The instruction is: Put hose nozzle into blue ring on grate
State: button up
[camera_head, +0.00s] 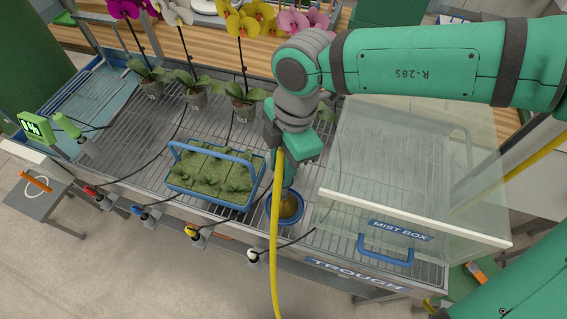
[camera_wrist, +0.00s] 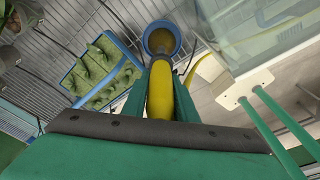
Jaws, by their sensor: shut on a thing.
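My gripper (camera_head: 290,168) points down over the grate (camera_head: 135,150) and is shut on the hose nozzle. Only part of the nozzle shows. In the wrist view the yellow hose (camera_wrist: 160,92) runs between the two green fingers (camera_wrist: 160,105) up to the nozzle. In the head view the yellow hose (camera_head: 276,255) hangs toward the front edge. The blue ring (camera_head: 270,208) lies just below and in front of my gripper, near the front of the grate. It also shows in the wrist view (camera_wrist: 146,38), beyond the fingertips. I cannot tell whether the nozzle tip is inside it or above it.
A blue-handled carrier (camera_head: 170,182) with green plants stands just left of the ring. The clear mist box (camera_head: 415,160) with a blue handle stands right. Potted orchids (camera_head: 240,95) line the back left. Dark cables cross the grate to coloured plugs (camera_head: 193,232) along the front.

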aim_at(282, 158)
jog(key=shift+d+f, duration=0.1)
jog(key=shift+f, duration=0.1)
jog(key=o, duration=1.7)
jog(key=shift+c, duration=0.2)
jog(key=shift+d+r, duration=0.1)
jog(key=shift+r, duration=4.05)
jog(key=shift+f, duration=0.1)
notch_tip(282, 158, down, 5)
jog(key=shift+r, duration=0.15)
jog(key=shift+s+f, duration=0.1)
jog(key=shift+f, duration=0.4)
